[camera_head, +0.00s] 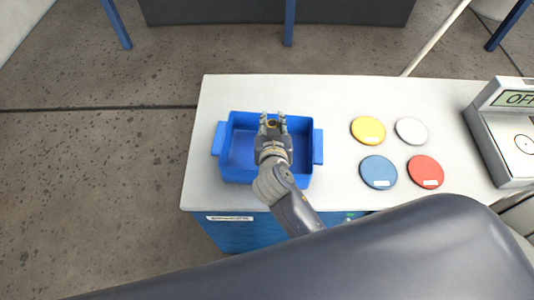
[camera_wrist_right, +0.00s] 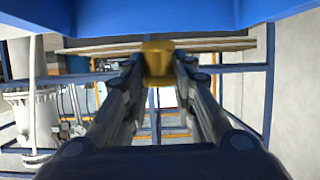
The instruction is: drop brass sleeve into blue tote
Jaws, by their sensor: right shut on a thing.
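The blue tote (camera_head: 235,150) stands on the left part of the white bench, open at the top, with a handle on each side. My right gripper (camera_head: 273,124) is over the tote's inside, toward its right half. It is shut on the brass sleeve, which shows as a small dark and yellowish ring between the fingertips. In the right wrist view the brass sleeve (camera_wrist_right: 158,62) sits between the two fingertips of my right gripper (camera_wrist_right: 158,75). A blue surface (camera_wrist_right: 140,15) spans the top of that view. My left gripper is not in view.
A scale-like device (camera_head: 510,135) with a display reading OFF stands at the right end. Bare bench lies between tote and discs.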

